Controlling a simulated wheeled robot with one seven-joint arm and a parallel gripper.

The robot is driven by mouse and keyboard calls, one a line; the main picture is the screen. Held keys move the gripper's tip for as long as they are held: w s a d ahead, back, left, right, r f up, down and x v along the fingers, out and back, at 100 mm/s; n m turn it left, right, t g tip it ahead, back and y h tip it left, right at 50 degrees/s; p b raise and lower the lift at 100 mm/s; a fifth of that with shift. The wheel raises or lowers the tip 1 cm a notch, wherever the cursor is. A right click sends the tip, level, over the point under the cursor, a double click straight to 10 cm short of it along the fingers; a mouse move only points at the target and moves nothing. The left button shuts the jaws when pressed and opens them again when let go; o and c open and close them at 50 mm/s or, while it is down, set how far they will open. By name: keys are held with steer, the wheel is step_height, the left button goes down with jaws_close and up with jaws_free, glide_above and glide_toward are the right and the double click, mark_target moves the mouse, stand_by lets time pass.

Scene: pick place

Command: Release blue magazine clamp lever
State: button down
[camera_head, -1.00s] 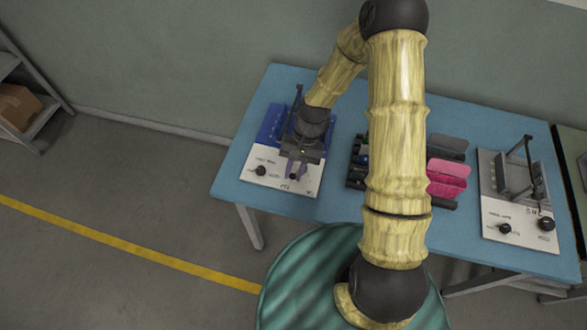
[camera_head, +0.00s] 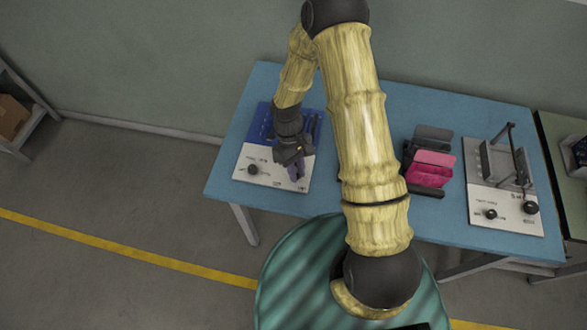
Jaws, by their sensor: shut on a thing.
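The blue magazine fixture (camera_head: 260,124) sits at the left end of the blue table, with a white front plate (camera_head: 262,168) that carries a small black knob (camera_head: 252,169) on its left. My gripper (camera_head: 297,173) points down over the right side of that plate. The lever's grip is hidden by the fingers, and the arm covers much of the fixture's right half. I cannot tell the lever's angle.
A second grey fixture (camera_head: 505,165) with a dark lever and black knobs stands at the right. Pink and dark pieces (camera_head: 430,170) lie mid-table, partly behind my arm. Bare blue tabletop (camera_head: 228,148) borders the left fixture. A shelf (camera_head: 35,105) with a box is far left.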

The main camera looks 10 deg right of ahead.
steer(key=shift+w+d+n+h, duration=0.15)
steer(key=shift+n+h, duration=0.1)
steer(key=shift+n, duration=0.4)
steer(key=shift+s+d+n+h, duration=0.1)
steer(key=shift+n+h, duration=0.15)
steer(key=shift+n, duration=0.4)
steer(key=shift+w, duration=0.1)
steer(key=c, duration=1.3)
jaws_free()
steer(key=shift+d, duration=0.1)
steer(key=shift+r, duration=0.1)
steer(key=v, duration=1.7)
steer(key=shift+r+b, duration=0.2)
steer(key=shift+b, duration=0.25)
